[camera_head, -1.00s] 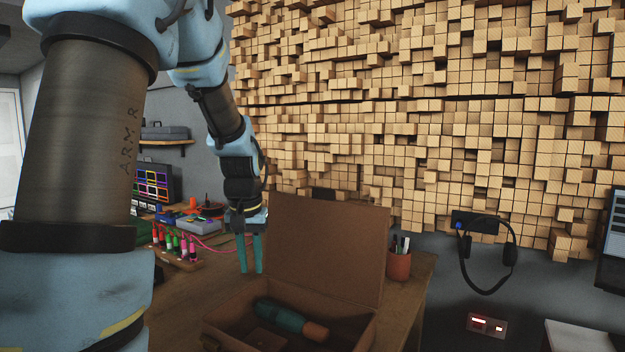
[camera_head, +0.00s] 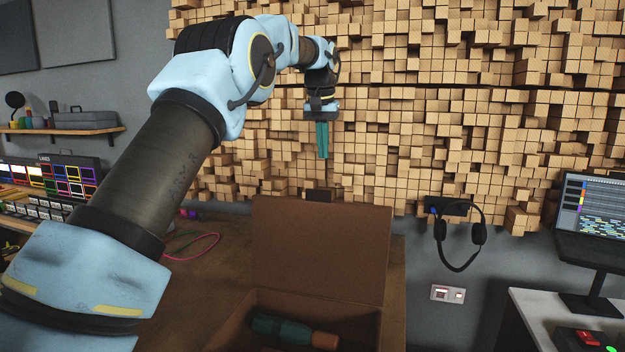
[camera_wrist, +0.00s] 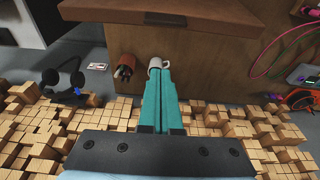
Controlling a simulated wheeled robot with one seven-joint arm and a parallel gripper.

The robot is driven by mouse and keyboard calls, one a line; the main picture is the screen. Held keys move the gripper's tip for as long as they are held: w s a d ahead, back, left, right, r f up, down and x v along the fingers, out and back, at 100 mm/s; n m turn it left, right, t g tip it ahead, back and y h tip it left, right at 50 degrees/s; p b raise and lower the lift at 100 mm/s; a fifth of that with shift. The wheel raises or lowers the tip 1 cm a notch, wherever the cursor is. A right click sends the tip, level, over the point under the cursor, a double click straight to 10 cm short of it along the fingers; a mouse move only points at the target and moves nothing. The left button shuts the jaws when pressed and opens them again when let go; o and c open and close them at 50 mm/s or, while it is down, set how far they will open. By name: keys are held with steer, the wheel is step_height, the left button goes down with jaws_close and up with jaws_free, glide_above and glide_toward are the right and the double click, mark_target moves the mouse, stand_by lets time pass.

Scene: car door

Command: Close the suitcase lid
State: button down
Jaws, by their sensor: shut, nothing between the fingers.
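The brown suitcase (camera_head: 363,324) stands open on the desk, with its lid (camera_head: 320,240) raised nearly upright. A bottle-shaped dark green item with an orange-brown end (camera_head: 290,332) lies inside. My gripper (camera_head: 322,156) is up above the lid's top edge, against the block wall in the head view, and touches nothing. Its teal fingers are together and empty. In the wrist view the fingers (camera_wrist: 160,82) point down toward the desk's wall side, and a brown edge that looks like the lid (camera_wrist: 165,18) lies at the top, apart from them. The lid hides the desk behind it.
A white mug (camera_wrist: 158,66) and a pen cup (camera_wrist: 127,68) stand on the desk by the wall. Wooden blocks (camera_head: 430,130) jut from the wall. Headphones (camera_head: 460,235) hang at right. A pink cable (camera_head: 195,243) lies on the desk left of the suitcase.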

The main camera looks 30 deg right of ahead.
steer(key=f+p, duration=0.1)
steer(key=f, duration=0.2)
steer(key=s+a+f+p, duration=0.1)
steer(key=f, duration=0.2)
steer(key=f+p, duration=0.1)
steer(key=f, duration=0.2)
steer(key=shift+s+a, duration=0.15)
steer(key=shift+s, duration=0.05)
steer(key=shift+s, duration=0.1)
